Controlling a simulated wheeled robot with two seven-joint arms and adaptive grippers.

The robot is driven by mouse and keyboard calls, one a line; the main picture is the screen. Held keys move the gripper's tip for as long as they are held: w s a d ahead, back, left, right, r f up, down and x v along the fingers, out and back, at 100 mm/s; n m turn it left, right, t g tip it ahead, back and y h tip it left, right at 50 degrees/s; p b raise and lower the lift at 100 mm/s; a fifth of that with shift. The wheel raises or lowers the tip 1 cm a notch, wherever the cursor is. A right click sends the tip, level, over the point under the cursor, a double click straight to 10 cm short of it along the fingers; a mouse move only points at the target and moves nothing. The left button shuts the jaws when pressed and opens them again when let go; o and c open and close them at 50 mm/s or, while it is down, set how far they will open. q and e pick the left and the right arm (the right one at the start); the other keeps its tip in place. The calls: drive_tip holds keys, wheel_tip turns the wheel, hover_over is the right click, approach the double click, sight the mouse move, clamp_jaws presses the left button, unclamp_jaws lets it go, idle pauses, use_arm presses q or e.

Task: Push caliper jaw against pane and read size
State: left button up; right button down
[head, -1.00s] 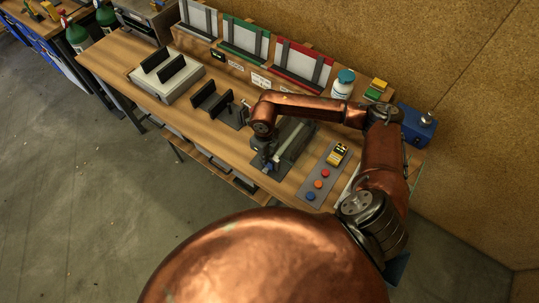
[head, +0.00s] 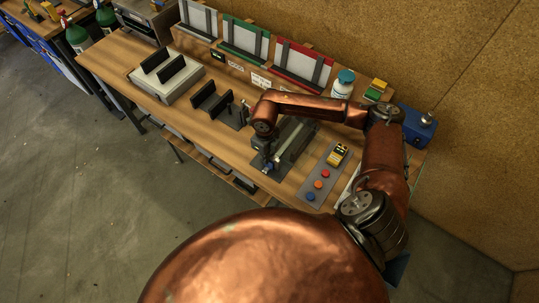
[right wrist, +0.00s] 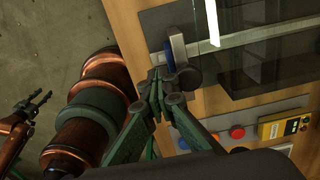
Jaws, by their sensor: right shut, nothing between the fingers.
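The caliper fixture (head: 292,146) lies on the bench under my right forearm. In the right wrist view its pale metal beam (right wrist: 262,35) crosses dark see-through panels, and a grey jaw with a blue part (right wrist: 169,58) stands at its left end. I cannot tell the pane's edges from the panels. My right gripper (right wrist: 158,78) is shut and empty, its fingertips close beside the blue part; contact is unclear. In the head view the forearm largely hides it. My left gripper (right wrist: 36,103) shows small at the left of the wrist view; its finger opening is unclear.
A button panel (head: 318,182) with red, orange and blue buttons and a yellow meter (head: 337,154) lies right of the fixture. Dark slotted holders (head: 213,101) stand left.

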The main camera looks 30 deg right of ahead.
drive_tip(key=shift+w+d+b, duration=0.35)
drive_tip(key=shift+w+d, duration=0.1)
drive_tip(key=shift+d, duration=0.6)
drive_tip(key=shift+w+d+b, duration=0.4)
drive_tip(key=shift+d, duration=0.7)
drive_tip(key=shift+w+d+b, duration=0.35)
drive_tip(key=shift+w+d, duration=0.1)
drive_tip(key=shift+d, duration=0.6)
idle(3.0)
drive_tip(key=shift+s+a, duration=0.1)
drive_tip(key=shift+a, duration=0.1)
drive_tip(key=shift+s+a, duration=0.1)
drive_tip(key=shift+a, duration=0.1)
drive_tip(key=shift+a+r, duration=0.1)
wheel_tip(320, 180, up, 7)
drive_tip(key=p, duration=0.3)
idle(0.5)
drive_tip(key=shift+a, duration=0.1)
